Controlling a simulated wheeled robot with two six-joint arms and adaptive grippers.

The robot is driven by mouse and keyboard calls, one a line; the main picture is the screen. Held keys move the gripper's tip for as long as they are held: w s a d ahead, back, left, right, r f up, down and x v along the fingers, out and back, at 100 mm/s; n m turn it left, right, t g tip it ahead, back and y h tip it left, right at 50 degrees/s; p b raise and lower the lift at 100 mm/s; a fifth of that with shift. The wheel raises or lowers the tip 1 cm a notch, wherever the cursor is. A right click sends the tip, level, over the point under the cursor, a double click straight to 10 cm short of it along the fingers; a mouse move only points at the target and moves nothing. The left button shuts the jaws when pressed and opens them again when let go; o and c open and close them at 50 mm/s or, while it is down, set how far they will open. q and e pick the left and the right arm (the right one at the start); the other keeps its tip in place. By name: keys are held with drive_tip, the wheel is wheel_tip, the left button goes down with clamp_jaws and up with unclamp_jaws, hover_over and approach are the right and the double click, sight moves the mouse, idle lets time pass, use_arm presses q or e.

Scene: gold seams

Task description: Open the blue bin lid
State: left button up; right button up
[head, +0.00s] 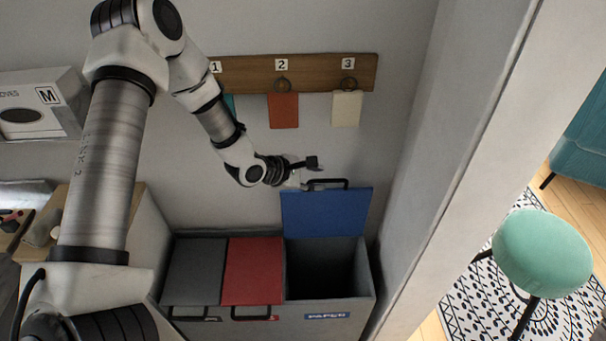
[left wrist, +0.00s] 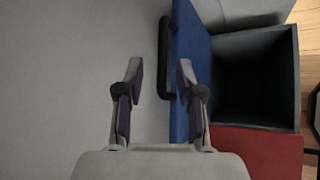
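The blue lid (head: 325,212) stands raised, roughly upright, at the back of the right bin compartment (head: 325,268). That compartment is open and its dark inside shows. The lid's black handle (head: 328,183) is at its top edge. My left gripper (head: 308,172) is beside the handle, close to the wall. In the left wrist view, the left gripper (left wrist: 160,72) is open with nothing held between its fingers. The blue lid (left wrist: 190,45) and handle (left wrist: 165,58) lie beyond the fingertips there; I cannot tell whether a finger touches the lid. My right gripper is not in view.
The red lid (head: 253,268) and grey lid (head: 194,270) are shut. Above, a wooden rail (head: 240,75) holds hanging colored cards. A wall edge (head: 470,170) rises at the right, with a green stool (head: 542,252) beyond. A glove box (head: 40,103) sits at the left.

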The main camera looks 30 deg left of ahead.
use_arm(q)
drive_tip(key=v, duration=0.6)
drive_tip(key=shift+s+r, duration=0.1)
drive_tip(key=s+d+f+m+g+y, duration=0.1)
drive_tip(key=s+d+f+m+g, duration=0.2)
drive_tip(key=s+f, duration=0.5)
drive_tip(key=s+d+f+m+g, duration=0.1)
drive_tip(key=s+d+f+g, duration=0.3)
drive_tip(key=s+f, duration=0.45)
drive_tip(key=s+f+m+g+y, duration=0.1)
drive_tip(key=s+f+m+y, duration=0.1)
drive_tip(key=s+m, duration=0.3)
drive_tip(key=s+f+m+g+y, duration=0.1)
drive_tip(key=s+m, duration=0.5)
drive_tip(key=m, duration=0.6)
wheel_tip(320, 180, down, 3)
drive_tip(key=shift+s+r+m+g+y, duration=0.2)
drive_tip(key=shift+m+g+y, duration=0.1)
drive_tip(key=shift+y, duration=0.2)
